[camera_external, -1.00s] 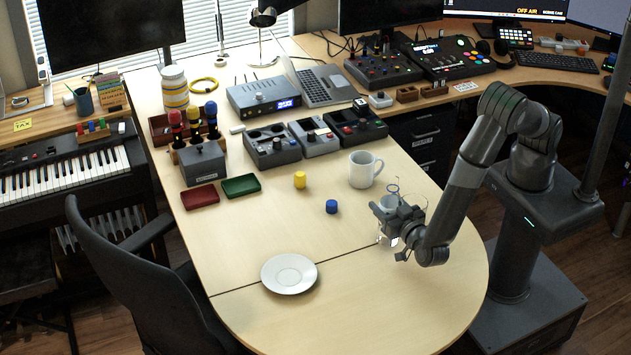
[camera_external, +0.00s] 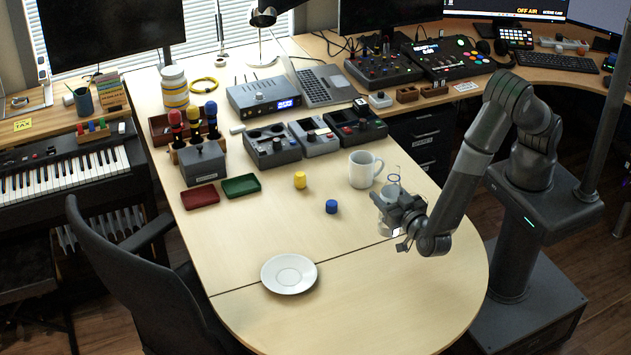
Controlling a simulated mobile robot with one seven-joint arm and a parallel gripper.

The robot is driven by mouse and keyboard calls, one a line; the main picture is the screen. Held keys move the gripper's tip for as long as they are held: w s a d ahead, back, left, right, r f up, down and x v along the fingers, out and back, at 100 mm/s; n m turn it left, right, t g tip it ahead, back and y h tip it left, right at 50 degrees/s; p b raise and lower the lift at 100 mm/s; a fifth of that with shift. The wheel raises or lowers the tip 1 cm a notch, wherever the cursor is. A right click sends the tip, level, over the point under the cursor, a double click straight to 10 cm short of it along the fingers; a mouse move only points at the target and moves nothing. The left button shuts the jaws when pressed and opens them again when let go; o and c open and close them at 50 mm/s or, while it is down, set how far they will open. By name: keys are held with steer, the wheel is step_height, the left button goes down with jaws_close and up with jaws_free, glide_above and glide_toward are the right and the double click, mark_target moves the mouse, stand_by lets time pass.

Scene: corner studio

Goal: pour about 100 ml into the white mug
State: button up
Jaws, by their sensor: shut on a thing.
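The white mug (camera_external: 362,170) stands upright on the table, with its handle toward the right. My gripper (camera_external: 388,205) is just in front and to the right of the mug, shut on a clear glass vessel (camera_external: 392,188). The vessel looks like a small jug or beaker with a thin loop at its top. It appears roughly upright and beside the mug, not over it. My gripper hides much of its lower part. I cannot see its liquid level, nor tell whether its bottom touches the table.
A white saucer (camera_external: 289,274) lies near the front. Audio boxes (camera_external: 357,127) stand behind the mug. The table's front right part (camera_external: 400,300) is clear.

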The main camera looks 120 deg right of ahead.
steer(key=shift+r, duration=0.8)
steer(key=w+d, duration=0.2)
steer(key=d, duration=1)
steer(key=w+d, duration=0.2)
steer(key=d, duration=1)
steer(key=shift+s+d+f, duration=0.15)
steer(key=shift+f, duration=2.35)
